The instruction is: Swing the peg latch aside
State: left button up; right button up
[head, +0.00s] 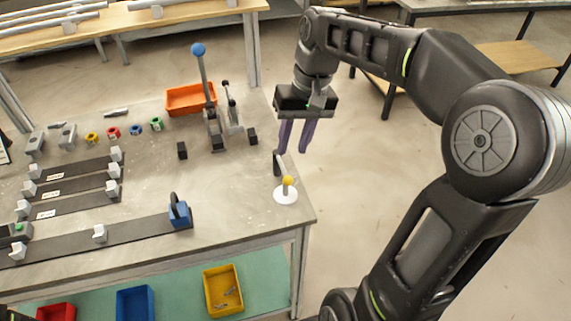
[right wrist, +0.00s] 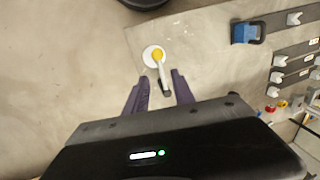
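A small fixture with a yellow knob (head: 288,181) on a grey post stands on a white round base (head: 285,197) near the table's right corner. A dark upright piece (head: 277,163) stands just behind it. In the right wrist view, the yellow knob (right wrist: 157,54) shows over the white disc, with a grey bar (right wrist: 163,76) running to a dark end. I take this to be the peg latch. My right gripper (head: 292,150) is open and empty, pointing down above and behind the fixture. In the right wrist view, its fingers (right wrist: 160,78) are apart, either side of the bar's dark end.
A lever clamp with a blue ball (head: 198,49) and an orange bin (head: 190,99) stand further back left. Dark rails with white blocks and a blue block (head: 180,215) lie on the left. The floor right of the table is clear.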

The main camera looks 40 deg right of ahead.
aim_at(282, 168)
jog(key=f, duration=0.2)
jog(key=a+f, duration=0.1)
jog(key=f, duration=0.4)
jog(key=shift+w+a+f+p, duration=0.2)
jog(key=shift+w+f+p, duration=0.05)
jog(key=shift+p, duration=0.05)
grip_shut()
dwell(1.2)
